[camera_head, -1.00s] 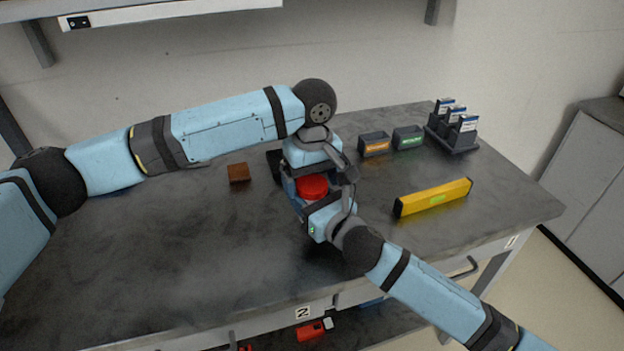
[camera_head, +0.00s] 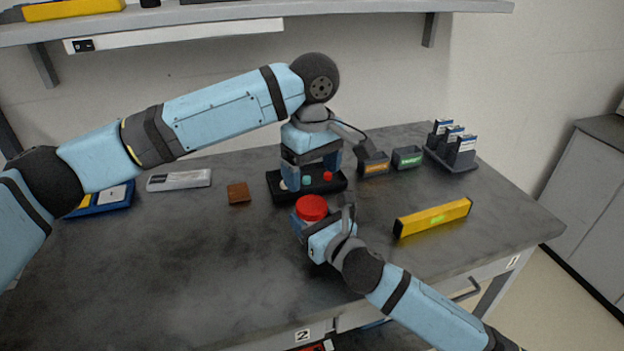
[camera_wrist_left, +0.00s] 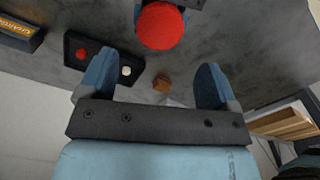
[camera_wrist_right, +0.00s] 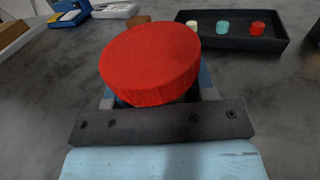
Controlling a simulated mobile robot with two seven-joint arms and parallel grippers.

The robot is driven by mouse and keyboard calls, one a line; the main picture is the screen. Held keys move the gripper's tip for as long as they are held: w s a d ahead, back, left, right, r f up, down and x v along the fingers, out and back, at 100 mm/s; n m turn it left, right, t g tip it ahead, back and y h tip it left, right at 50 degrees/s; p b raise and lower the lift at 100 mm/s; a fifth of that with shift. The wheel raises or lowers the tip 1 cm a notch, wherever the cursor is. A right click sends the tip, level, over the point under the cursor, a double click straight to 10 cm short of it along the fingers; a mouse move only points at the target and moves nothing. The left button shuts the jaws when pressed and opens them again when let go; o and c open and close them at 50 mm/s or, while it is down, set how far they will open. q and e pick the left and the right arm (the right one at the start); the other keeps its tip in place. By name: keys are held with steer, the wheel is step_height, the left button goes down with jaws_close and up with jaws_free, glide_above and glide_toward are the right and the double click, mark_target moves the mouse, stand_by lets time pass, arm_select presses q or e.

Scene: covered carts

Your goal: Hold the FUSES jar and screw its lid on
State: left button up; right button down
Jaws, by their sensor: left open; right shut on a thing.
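The red lid (camera_head: 312,207) sits on top of the jar, and it also shows in the left wrist view (camera_wrist_left: 162,26) and large in the right wrist view (camera_wrist_right: 150,62). The jar's body is mostly hidden under the lid and between the fingers; I cannot read its label. My right gripper (camera_head: 323,222) is shut on the jar, below the lid, and holds it upright near the middle of the bench. My left gripper (camera_head: 311,174) is open and empty, pointing down behind and above the lid, apart from it. Whether the lid is fully tight cannot be seen.
A black tray (camera_head: 280,196) with white, teal and red pieces lies behind the jar, under my left gripper. A brown block (camera_head: 238,193) is left of it. A yellow bar (camera_head: 433,218), two small labelled bins and a card rack (camera_head: 451,158) stand right. The front-left bench is clear.

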mark_target(312, 204)
arm_select(q)
steer(key=shift+r, duration=0.15)
steer(key=shift+f, duration=4.05)
steer(key=c, duration=0.9)
steer(key=shift+m, duration=1.5)
